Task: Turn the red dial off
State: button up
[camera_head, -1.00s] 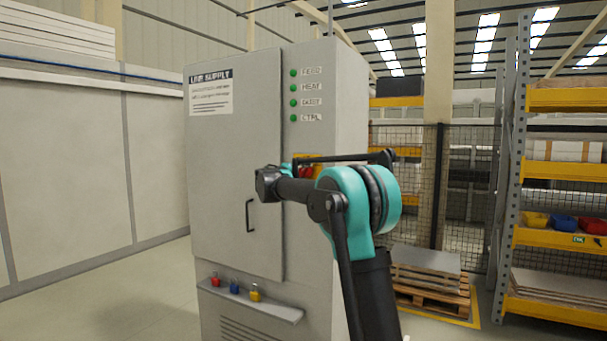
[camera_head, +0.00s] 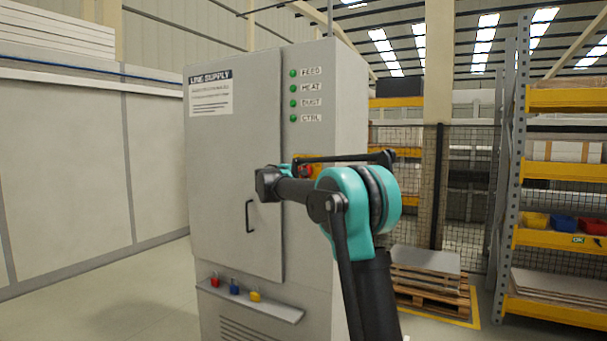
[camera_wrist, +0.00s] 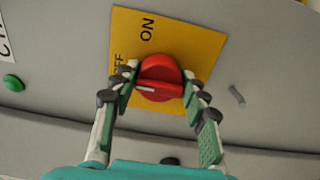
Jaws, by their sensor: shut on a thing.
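The red dial (camera_wrist: 160,78) sits on a yellow plate (camera_wrist: 185,42) marked ON and OFF in the wrist view. The dial's pale pointer mark points left in that view, towards the partly hidden OFF label. My gripper (camera_wrist: 161,82) has one finger on each side of the dial, its fingertips closed against it. In the head view a bit of the red dial (camera_head: 305,171) and the yellow plate (camera_head: 318,159) show on the grey LINE SUPPLY cabinet (camera_head: 235,140); my arm hides most of them.
Several green lamps (camera_head: 293,88) line the cabinet above the dial. A door handle (camera_head: 249,216) and a ledge (camera_head: 250,299) with red, blue and yellow padlocks are lower left. A shelf rack (camera_head: 518,190) and pallet (camera_head: 432,290) stand to the right.

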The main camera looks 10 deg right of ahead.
jog(key=o, duration=1.2)
jog(key=shift+a, duration=0.1)
jog(key=v, duration=1.2)
jog(key=s+d+f+m+g+y, duration=0.1)
jog(key=s+d+f+m+g, duration=0.1)
jog(key=s+d+f, duration=0.5)
jog(key=s+d+f+m+g+y, duration=0.1)
jog(key=s+d+f+m+g, duration=0.3)
jog(key=f, duration=0.6)
jog(key=s+d+f+g+y, duration=0.1)
jog(key=s+d+f, duration=0.3)
jog(key=s+f, duration=0.35)
jog(key=s+a+f+m+g+y, duration=0.1)
jog(key=s+a+f+m+y, duration=0.1)
jog(key=s+f, duration=0.9)
jog(key=s+a+f+m+g+y, duration=0.1)
jog(key=s+f+y, duration=0.4)
jog(key=s+f, duration=0.7)
jog(key=s+m+g, duration=0.1)
jog(key=s+m, duration=0.1)
jog(key=s, duration=0.2)
jog(key=shift+a+f+y, duration=0.25)
jog(key=shift+a+y, duration=0.05)
jog(key=shift+a, duration=0.1)
